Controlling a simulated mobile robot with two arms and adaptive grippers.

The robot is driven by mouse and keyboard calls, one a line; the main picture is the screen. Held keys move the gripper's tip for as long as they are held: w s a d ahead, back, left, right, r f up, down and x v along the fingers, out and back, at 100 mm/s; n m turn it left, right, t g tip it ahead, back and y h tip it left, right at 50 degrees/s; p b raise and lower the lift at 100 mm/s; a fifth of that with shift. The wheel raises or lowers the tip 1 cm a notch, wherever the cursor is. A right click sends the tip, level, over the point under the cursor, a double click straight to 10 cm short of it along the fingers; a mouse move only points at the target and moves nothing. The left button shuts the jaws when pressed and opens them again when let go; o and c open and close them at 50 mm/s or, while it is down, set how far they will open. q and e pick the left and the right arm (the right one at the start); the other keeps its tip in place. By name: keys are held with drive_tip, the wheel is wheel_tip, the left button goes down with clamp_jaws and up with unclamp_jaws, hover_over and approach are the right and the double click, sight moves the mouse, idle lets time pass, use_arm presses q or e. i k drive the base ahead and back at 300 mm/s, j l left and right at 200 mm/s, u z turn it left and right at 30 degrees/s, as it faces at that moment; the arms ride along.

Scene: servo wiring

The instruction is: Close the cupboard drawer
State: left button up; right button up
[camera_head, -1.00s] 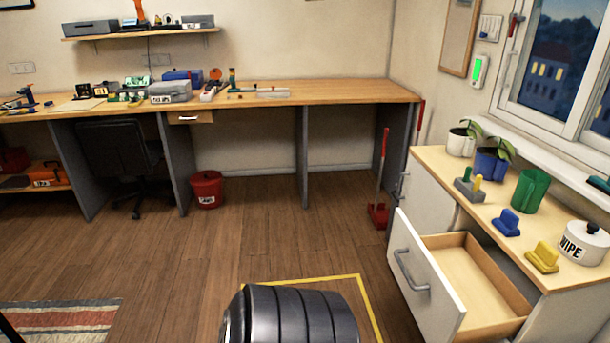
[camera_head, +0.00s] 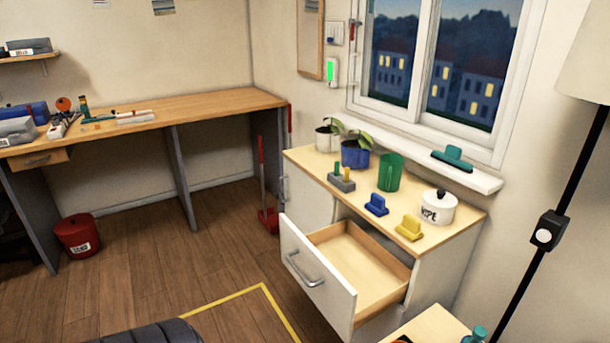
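The white cupboard (camera_head: 436,262) stands against the wall under the window, with a light wooden top. Its drawer (camera_head: 317,284) is pulled out towards the lower left, and its wooden inside looks empty. The drawer has a white front with a grey bar handle (camera_head: 304,270). Neither of my grippers is in view, so I cannot see their state.
On the cupboard top stand potted plants (camera_head: 355,153), a green cup (camera_head: 390,173), a blue piece (camera_head: 376,205), a yellow piece (camera_head: 409,229) and a white WIPE pot (camera_head: 438,207). A small table (camera_head: 432,328) is close by at lower right. Floor left of the drawer is clear.

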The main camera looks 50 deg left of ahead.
sight(352, 278)
drive_tip(key=u, duration=1.6)
drive_tip(key=k+j+z, duration=0.1)
drive_tip(key=z, duration=0.15)
